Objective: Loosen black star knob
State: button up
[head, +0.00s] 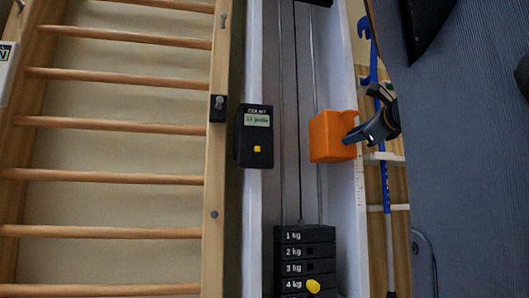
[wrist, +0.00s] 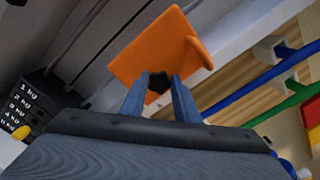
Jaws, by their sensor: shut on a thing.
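The black star knob (wrist: 157,84) shows in the wrist view between the tips of my two fingers, on the near face of an orange block (wrist: 165,45). My gripper (wrist: 160,88) is shut on the knob. In the head view the orange block (head: 328,136) sits at the right rail of the weight column. My gripper (head: 352,137) reaches it there from the right. The knob is hidden in the head view.
A weight stack (head: 305,262) with a yellow pin (head: 313,286) stands below. A black counter box (head: 255,136) is on the left rail. Wooden wall bars (head: 120,122) stand at left. A blue bar (head: 384,185) hangs close by my gripper.

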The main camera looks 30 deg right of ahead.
jog(key=shift+n+b, duration=0.55)
jog(key=shift+n, duration=0.15)
jog(key=o, duration=1)
jog(key=shift+o, duration=0.2)
jog(key=b+v, duration=0.1)
jog(key=v, duration=0.6)
jog(key=shift+s, duration=0.4)
